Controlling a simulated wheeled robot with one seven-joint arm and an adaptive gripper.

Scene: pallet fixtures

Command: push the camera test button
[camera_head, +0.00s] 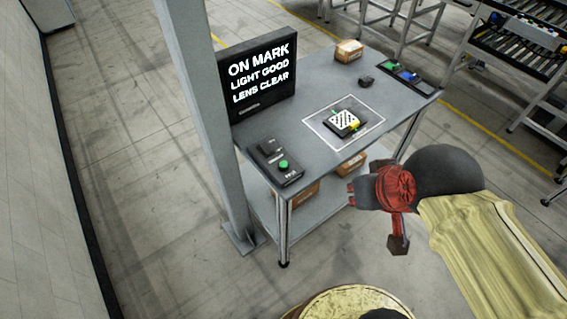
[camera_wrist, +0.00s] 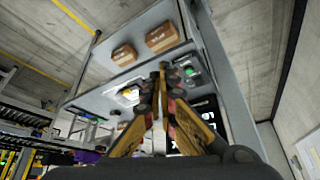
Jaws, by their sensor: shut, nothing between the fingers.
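A black control box (camera_head: 276,163) with a round green button (camera_head: 283,164) sits at the front left corner of the grey table (camera_head: 300,110). The green button also shows in the wrist view (camera_wrist: 190,71), just right of the fingertips. A black screen (camera_head: 258,75) behind it reads "ON MARK, LIGHT GOOD, LENS CLEAR". A small device with a striped pad (camera_head: 344,121) lies inside the white outlined square on the table. My gripper (camera_head: 352,194) is shut and empty, off the table's front edge, right of the button box and apart from it.
A grey post (camera_head: 205,110) stands close to the table's left side. A cardboard box (camera_head: 348,50), a small black item (camera_head: 366,81) and a tray with green and blue pieces (camera_head: 401,75) lie at the back. Cardboard boxes rest on the lower shelf. Floor in front is clear.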

